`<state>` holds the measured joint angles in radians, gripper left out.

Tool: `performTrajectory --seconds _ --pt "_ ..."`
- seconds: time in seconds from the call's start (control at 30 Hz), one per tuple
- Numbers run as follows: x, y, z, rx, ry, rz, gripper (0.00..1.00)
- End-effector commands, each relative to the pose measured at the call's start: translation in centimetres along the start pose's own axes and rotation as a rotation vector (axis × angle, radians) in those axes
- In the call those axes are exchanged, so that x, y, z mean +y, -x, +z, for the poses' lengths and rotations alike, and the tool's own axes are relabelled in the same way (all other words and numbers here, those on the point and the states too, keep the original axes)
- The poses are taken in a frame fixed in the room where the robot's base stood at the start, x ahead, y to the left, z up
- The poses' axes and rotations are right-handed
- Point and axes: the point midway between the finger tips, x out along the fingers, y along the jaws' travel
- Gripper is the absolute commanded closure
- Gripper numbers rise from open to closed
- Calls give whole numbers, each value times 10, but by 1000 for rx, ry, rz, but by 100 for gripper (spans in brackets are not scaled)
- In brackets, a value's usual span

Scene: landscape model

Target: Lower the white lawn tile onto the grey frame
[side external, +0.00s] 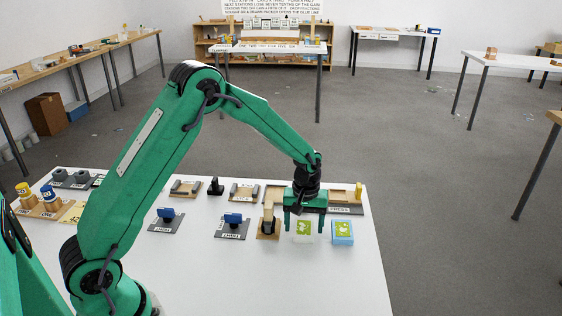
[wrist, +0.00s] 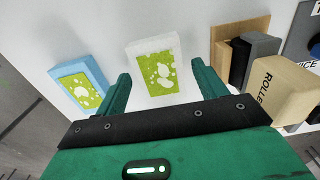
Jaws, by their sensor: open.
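The white lawn tile (side external: 304,238), a white block with a green top and pale blotches, rests on the white table. My gripper (side external: 304,226) is open above it, pointing down. In the wrist view the white tile (wrist: 157,72) shows between and just beyond the two spread fingers of my gripper (wrist: 161,75), and neither finger visibly touches it. A light blue tile (side external: 342,238) with a similar green top stands to its right, and at left in the wrist view (wrist: 72,72). I cannot pick out a grey frame for certain in either view.
A wooden roller piece (side external: 268,215) on a tan base stands close left of the white tile. Grey plates with blue parts (side external: 233,222) lie farther left. Several small fixtures line the table's back edge. The white table (side external: 330,285) is clear in front.

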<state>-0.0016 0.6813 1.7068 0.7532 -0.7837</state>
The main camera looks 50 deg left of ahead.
Motion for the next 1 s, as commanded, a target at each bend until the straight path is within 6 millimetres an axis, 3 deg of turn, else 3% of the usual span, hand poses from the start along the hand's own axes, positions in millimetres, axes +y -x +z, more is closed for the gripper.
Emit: performTrajectory --seconds 0.1,0.27,1.0 --pt "0 0 0 0 0 0 33" --pt "0 0 0 0 0 0 62" --pt "0 21 0 1 0 1 63"
